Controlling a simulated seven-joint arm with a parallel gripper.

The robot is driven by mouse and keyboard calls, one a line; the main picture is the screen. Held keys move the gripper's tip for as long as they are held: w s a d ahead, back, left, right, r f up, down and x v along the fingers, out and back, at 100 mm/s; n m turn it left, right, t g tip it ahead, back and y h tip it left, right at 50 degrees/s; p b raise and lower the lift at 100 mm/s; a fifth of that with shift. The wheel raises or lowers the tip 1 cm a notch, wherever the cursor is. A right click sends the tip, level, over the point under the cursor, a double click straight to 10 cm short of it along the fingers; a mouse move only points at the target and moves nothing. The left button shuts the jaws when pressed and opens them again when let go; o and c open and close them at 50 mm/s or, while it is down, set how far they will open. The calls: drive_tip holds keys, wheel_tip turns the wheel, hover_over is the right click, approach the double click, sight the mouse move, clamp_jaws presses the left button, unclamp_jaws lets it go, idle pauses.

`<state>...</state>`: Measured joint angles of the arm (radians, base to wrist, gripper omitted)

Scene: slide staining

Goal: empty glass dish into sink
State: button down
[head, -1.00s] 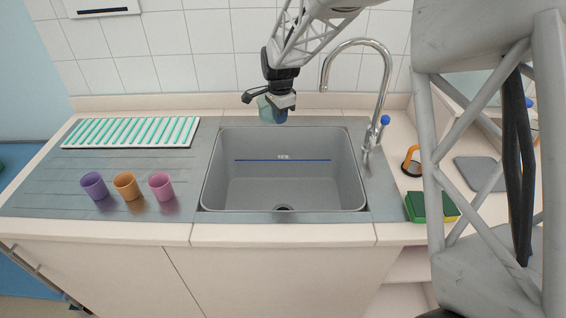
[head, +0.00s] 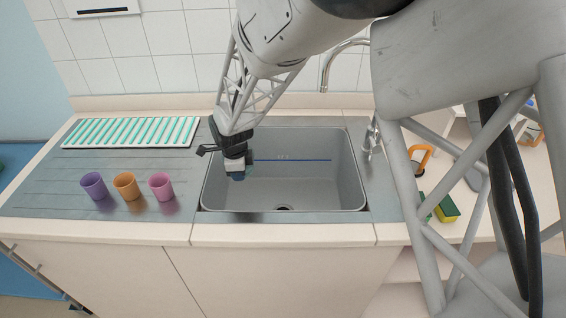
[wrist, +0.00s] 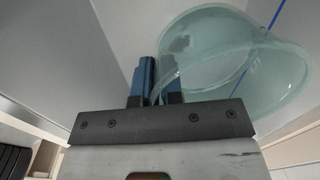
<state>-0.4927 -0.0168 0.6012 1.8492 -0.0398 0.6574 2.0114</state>
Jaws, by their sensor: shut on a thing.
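The glass dish (wrist: 290,75) is a pale green, see-through vessel. In the wrist view its wall lies between the blue fingers of my gripper (wrist: 158,82), which is shut on it. The dish appears tipped, with its wide mouth showing, and I cannot make out any liquid in it. In the head view my gripper (head: 239,176) is over the left part of the grey sink (head: 300,190). The dish is mostly hidden there behind the gripper, with only a faint greenish edge (head: 249,170) showing.
Purple (head: 94,186), orange (head: 126,186) and pink (head: 161,186) cups stand on the drainboard left of the sink. A green-striped rack (head: 130,132) lies behind them. The tap (head: 345,50) rises behind the sink's right side, partly hidden by my arm. A sponge (head: 446,208) lies at right.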

drive_tip(key=shift+s+a+f, duration=0.35)
drive_tip(key=shift+s, duration=0.25)
drive_tip(key=shift+d, duration=0.1)
drive_tip(key=d+r+y, duration=0.4)
drive_tip(key=d+y, duration=0.1)
drive_tip(key=y, duration=0.3)
drive_tip(key=shift+w+d+r+m+y, duration=0.2)
drive_tip(key=shift+d+m+y, duration=0.1)
drive_tip(key=shift+d+m, duration=0.1)
drive_tip(key=shift+d+r+y, duration=0.1)
drive_tip(key=shift+r+y, duration=0.1)
drive_tip(key=shift+y, duration=0.2)
idle(0.4)
drive_tip(key=shift+d+r+y, duration=0.15)
drive_tip(key=shift+r+y, duration=0.3)
drive_tip(key=shift+y, duration=0.35)
drive_tip(key=shift+r, duration=0.1)
drive_tip(key=shift+d+r+y, duration=0.2)
drive_tip(key=shift+r+y, duration=0.15)
drive_tip(key=shift+y, duration=0.45)
drive_tip(key=shift+d+r+y, duration=0.2)
drive_tip(key=shift+r+y, duration=0.15)
drive_tip(key=shift+y, duration=0.45)
idle(0.5)
